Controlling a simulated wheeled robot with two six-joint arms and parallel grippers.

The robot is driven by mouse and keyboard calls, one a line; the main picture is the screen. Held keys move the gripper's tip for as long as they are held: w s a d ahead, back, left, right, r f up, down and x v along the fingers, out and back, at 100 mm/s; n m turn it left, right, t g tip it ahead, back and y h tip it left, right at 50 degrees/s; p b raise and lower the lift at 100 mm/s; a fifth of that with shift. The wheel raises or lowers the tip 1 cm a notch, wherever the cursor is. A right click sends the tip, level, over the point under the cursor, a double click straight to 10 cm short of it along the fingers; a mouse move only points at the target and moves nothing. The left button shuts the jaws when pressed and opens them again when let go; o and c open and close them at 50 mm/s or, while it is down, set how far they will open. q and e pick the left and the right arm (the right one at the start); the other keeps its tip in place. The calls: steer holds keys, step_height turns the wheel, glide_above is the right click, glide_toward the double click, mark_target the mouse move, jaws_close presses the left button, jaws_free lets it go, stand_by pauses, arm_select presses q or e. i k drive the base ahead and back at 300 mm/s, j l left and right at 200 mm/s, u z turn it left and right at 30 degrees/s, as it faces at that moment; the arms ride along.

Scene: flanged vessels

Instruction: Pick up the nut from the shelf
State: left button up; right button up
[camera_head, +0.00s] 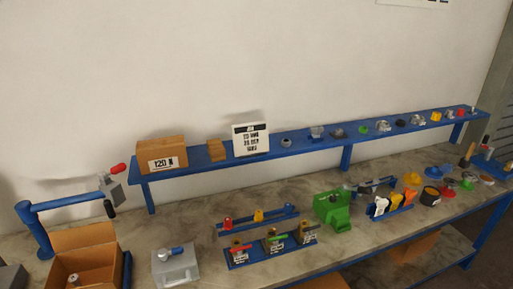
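A long blue shelf (300,143) runs along the wall above the workbench and carries a row of small parts. A small grey ring-like piece (286,142), which looks like a nut, lies on it just right of the white calendar sign. Other small grey metal parts stand further right on the shelf, among them a light one (316,132) and a darker one (338,133). They are too small to tell for certain which are nuts. Neither of my grippers is in view.
A cardboard box (162,153) and the calendar sign (251,139) stand on the shelf's left part. Below are an open carton (84,250), a blue stand (62,202), valve racks (270,250) and a green block (332,208).

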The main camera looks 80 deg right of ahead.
mark_target(285, 142)
steer(key=z, duration=3.1)
